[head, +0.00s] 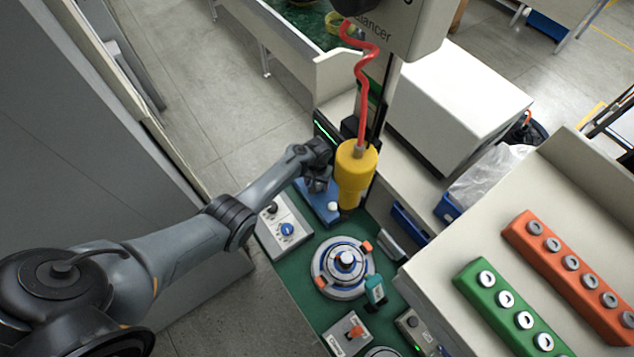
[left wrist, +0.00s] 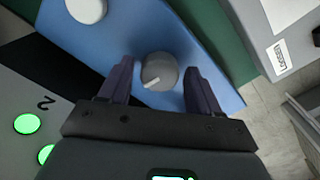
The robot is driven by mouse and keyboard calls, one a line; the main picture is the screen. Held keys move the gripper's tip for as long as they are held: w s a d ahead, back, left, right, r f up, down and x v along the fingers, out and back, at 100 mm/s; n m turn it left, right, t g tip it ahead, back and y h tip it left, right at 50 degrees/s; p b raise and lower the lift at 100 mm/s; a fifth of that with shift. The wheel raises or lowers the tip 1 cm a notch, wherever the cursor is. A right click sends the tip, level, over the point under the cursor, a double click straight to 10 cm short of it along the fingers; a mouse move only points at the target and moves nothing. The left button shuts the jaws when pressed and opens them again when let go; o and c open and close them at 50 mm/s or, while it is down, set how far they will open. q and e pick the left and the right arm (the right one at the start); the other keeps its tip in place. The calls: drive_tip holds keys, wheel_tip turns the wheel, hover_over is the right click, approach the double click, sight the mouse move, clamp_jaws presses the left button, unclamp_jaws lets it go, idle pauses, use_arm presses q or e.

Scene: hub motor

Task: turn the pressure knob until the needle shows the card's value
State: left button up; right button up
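A round grey knob (left wrist: 158,70) with a white pointer line stands on a blue panel (left wrist: 115,32) in the left wrist view. My left gripper (left wrist: 158,84) is open, one dark finger on each side of the knob, with small gaps visible between fingers and knob. In the head view my left gripper (head: 318,184) is over the blue panel (head: 312,208), left of the yellow tool, and it hides the knob. I cannot make out a gauge needle or a card value in either view. My right gripper is not in view.
A white round knob (left wrist: 87,8) stands on the same panel. A yellow hanging tool (head: 355,172) is close to my left gripper. A grey box with a blue dial (head: 287,229) and a round fixture (head: 342,268) share the green mat (head: 304,300).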

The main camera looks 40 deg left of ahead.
sight(317, 184)
use_arm(q)
drive_tip(key=shift+o, duration=0.2)
drive_tip(key=shift+r, duration=0.25)
wheel_tip(317, 184, up, 10)
drive_tip(key=p, duration=0.2)
drive_tip(key=shift+r, duration=0.15)
idle(0.3)
drive_tip(key=s+d+r+m+t+y, duration=0.1)
drive_tip(key=s+d+m, duration=0.1)
drive_tip(key=s, duration=0.5)
drive_tip(key=s+d+r+m+t, duration=0.1)
drive_tip(key=s+d, duration=0.2)
drive_tip(key=s, duration=0.4)
drive_tip(key=s+d+r+m, duration=0.1)
drive_tip(key=s+d+r, duration=0.3)
drive_tip(key=s, duration=0.3)
drive_tip(key=s+d+r+m+t+h+p, duration=0.1)
drive_tip(key=s+d+r+m, duration=0.1)
drive_tip(key=s+d+r, duration=0.2)
drive_tip(key=s+r, duration=0.2)
drive_tip(key=s, duration=0.1)
drive_tip(key=shift+r+t, duration=0.3)
drive_tip(key=shift+r, duration=0.05)
